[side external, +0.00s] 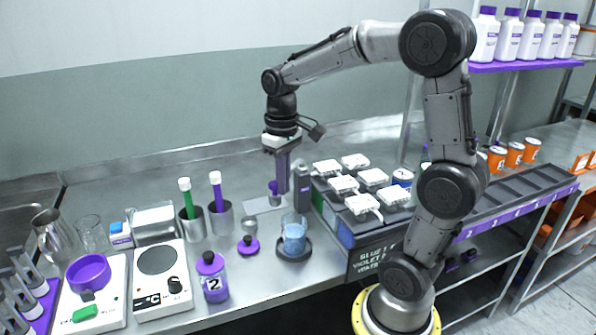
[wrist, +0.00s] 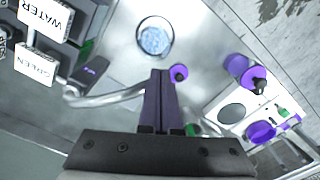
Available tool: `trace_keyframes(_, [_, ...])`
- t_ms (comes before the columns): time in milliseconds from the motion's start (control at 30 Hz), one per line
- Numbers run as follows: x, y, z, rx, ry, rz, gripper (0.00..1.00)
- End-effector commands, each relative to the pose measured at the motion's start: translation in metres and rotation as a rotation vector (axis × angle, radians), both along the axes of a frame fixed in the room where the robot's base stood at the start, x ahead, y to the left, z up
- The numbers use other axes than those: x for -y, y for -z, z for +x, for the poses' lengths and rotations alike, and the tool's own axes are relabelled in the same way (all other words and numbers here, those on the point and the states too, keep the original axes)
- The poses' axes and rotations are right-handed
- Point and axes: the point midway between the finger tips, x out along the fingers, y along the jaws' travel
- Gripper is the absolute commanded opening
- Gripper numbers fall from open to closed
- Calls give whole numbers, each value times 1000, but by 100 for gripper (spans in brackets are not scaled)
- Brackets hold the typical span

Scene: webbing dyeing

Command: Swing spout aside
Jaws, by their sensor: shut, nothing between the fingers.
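A curved metal pipe that looks like the spout (wrist: 108,99) bends out from the left in the wrist view and runs to my gripper's fingers, where its end is hidden. I cannot make it out clearly in the side view. My gripper (side external: 283,191) points straight down with its long purple fingers together and empty. In the wrist view, my gripper (wrist: 160,74) is beside the pipe; I cannot tell if they touch. A grey post (side external: 303,180) stands just right of the fingers. A beaker of blue liquid (side external: 294,237) stands on a dark round base in front of it.
A dark rack with several white-topped blocks (side external: 344,184) is close on the right. Steel cups with a green-filled tube (side external: 188,208) and a purple-filled tube (side external: 217,192) stand left. A purple-capped jar (side external: 211,279) and a scale (side external: 160,280) are at front left.

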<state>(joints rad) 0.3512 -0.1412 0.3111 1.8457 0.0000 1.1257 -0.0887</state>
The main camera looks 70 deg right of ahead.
Motion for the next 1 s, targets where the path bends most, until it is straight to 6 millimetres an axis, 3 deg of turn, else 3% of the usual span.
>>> trace_keyframes(233, [-2,0,12,0,-2,0,0])
trace_keyframes(667, [-2,0,15,0,-1,0,0])
trace_keyframes(1000, [-2,0,32,-1,-1,0,0])
